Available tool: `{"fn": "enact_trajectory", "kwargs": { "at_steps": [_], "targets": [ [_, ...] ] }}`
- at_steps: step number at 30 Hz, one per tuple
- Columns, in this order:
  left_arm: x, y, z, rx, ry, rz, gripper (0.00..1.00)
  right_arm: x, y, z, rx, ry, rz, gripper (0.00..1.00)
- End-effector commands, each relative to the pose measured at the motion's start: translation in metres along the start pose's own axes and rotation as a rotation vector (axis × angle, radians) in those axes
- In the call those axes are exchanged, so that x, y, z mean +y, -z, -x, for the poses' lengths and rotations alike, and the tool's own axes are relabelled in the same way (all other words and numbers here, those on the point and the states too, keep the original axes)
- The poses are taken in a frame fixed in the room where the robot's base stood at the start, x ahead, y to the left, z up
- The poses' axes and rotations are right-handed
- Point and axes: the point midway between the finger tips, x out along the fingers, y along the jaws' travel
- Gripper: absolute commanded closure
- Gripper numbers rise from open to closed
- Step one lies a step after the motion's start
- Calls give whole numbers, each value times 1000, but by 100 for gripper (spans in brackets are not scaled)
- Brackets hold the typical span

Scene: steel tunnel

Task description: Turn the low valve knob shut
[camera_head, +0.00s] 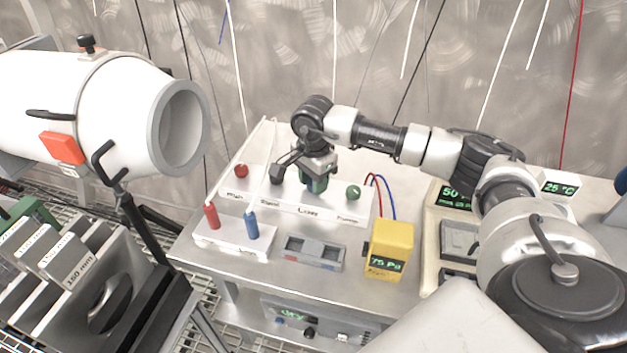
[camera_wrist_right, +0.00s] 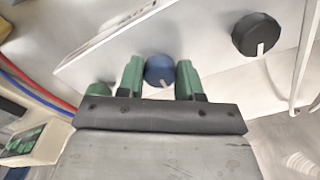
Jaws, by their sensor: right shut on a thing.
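The low valve knob is the blue knob (camera_wrist_right: 159,69) in the right wrist view, with a pale mark on its lower rim. It sits on a white valve panel (camera_head: 270,200), above a label that seems to read "Low". In the head view the knob is hidden behind my right gripper (camera_head: 316,184). The green fingers of my right gripper (camera_wrist_right: 160,76) stand on either side of the knob and are shut on it. My left gripper is not in view.
On the same panel are a red knob (camera_head: 241,171), a black knob (camera_head: 277,175) and a green knob (camera_head: 353,192). In front are red and blue plugs, a grey tray (camera_head: 313,253) and a yellow gauge (camera_head: 390,250). A large white cylinder (camera_head: 110,110) stands left.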

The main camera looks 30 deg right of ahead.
Motion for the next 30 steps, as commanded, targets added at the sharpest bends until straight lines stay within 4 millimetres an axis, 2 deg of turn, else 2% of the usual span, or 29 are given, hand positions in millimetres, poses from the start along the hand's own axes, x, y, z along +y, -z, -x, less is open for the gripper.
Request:
{"fn": "enact_trajectory", "kwargs": {
  "at_steps": [7, 8, 12, 23, 26, 30],
  "targets": [
    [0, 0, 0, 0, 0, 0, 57, -1, 0, 2, 1, 4, 2, 88],
    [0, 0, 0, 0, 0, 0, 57, -1, 0, 2, 1, 4, 1, 62],
    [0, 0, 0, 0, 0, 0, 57, -1, 0, 1, 1, 3, 1, 40],
    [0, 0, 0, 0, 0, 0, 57, 0, 0, 6, 1, 2, 0, 39],
    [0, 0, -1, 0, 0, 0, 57, -1, 0, 19, 2, 6, 0, 39],
    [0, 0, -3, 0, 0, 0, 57, -1, 0, 47, 2, 7, 1, 39]
  ]
}}
